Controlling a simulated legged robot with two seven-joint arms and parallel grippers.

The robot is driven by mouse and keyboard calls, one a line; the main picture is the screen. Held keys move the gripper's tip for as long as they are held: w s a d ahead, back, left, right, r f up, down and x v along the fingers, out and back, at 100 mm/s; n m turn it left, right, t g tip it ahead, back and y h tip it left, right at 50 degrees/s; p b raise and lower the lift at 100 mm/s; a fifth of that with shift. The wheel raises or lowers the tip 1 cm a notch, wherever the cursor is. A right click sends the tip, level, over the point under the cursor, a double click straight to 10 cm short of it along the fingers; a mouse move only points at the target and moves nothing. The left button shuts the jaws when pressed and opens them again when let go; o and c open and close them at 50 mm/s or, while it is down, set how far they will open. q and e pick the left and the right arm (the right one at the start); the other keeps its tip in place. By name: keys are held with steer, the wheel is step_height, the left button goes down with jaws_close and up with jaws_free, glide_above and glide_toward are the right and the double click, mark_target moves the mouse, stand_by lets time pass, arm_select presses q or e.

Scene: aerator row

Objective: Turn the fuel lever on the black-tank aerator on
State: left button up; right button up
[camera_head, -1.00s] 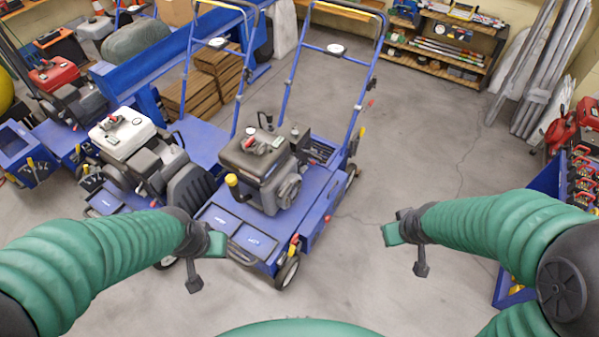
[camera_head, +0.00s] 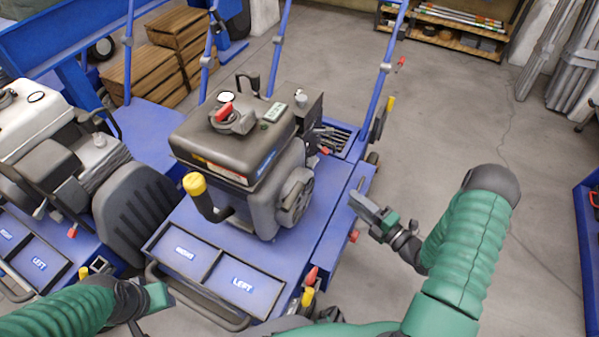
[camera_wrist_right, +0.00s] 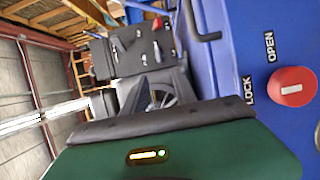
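The black-tank aerator stands in the middle of the head view, with its dark tank (camera_head: 200,140) above a blue deck. A red lever-like part (camera_head: 225,112) sits on top of the tank. A small red tip (camera_head: 324,150) shows at the engine's right side; I cannot tell which is the fuel lever. My right gripper (camera_head: 362,203) is beside the deck's right edge, apart from the engine; its finger gap is unclear. My left gripper (camera_head: 160,296) is low at the left, in front of the deck trays, its fingers unclear. The engine (camera_wrist_right: 155,85) appears sideways in the right wrist view.
A red knob (camera_wrist_right: 291,87) beside "OPEN" and "LOCK" labels is on the blue side panel. A white-tank aerator (camera_head: 28,120) stands close at the left. Wooden crates (camera_head: 150,72) are behind.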

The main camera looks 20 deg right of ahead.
steer(key=b+x, duration=0.7)
steer(key=x, duration=0.8)
steer(key=shift+w, duration=0.25)
steer(key=shift+w+a+r+b, duration=0.1)
steer(key=shift+w+r+b, duration=0.15)
steer(key=shift+w, duration=0.25)
jaws_close()
